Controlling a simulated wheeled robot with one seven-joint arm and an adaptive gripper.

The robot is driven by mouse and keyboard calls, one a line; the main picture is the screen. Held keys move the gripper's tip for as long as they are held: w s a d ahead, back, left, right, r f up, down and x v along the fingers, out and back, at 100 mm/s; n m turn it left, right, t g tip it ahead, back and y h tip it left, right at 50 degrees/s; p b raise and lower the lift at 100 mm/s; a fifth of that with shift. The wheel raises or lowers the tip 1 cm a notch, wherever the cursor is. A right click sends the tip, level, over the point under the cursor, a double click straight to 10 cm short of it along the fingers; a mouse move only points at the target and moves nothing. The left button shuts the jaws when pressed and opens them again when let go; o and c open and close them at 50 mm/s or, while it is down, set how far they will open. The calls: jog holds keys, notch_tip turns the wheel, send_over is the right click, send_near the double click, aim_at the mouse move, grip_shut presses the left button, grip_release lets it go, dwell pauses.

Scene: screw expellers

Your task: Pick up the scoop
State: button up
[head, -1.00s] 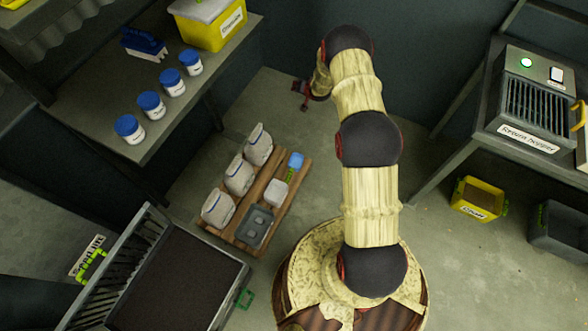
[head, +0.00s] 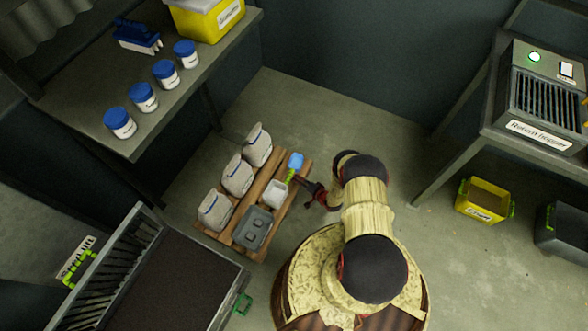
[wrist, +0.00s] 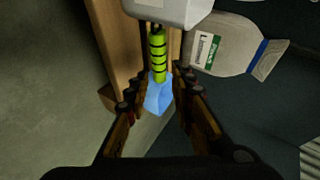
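The scoop lies on a wooden pallet in the head view, with a pale pan (head: 274,194) and a bright green handle (head: 290,176). A light blue piece (head: 296,160) sits at the handle's far end; I cannot tell if it is part of the scoop. In the wrist view the black-banded green handle (wrist: 157,58) runs from the pale pan (wrist: 162,10) to the blue piece (wrist: 159,95). My gripper (head: 303,184) is just right of the handle in the head view. In the wrist view my gripper (wrist: 161,76) is open, its fingers on either side of the blue piece, with no clear contact.
The pallet (head: 252,250) also bears several pale bags (head: 237,175) and a grey tray (head: 257,228). A dark bin (head: 180,285) stands at lower left. A shelf with blue-lidded jars (head: 143,97) is upper left.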

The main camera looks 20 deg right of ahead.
aim_at(292, 171)
jog(key=b+x, duration=0.1)
jog(key=x, duration=0.2)
jog(key=b+x, duration=0.2)
jog(key=x, duration=0.2)
jog(key=shift+a+f, duration=0.3)
jog(key=shift+f, duration=0.05)
grip_shut()
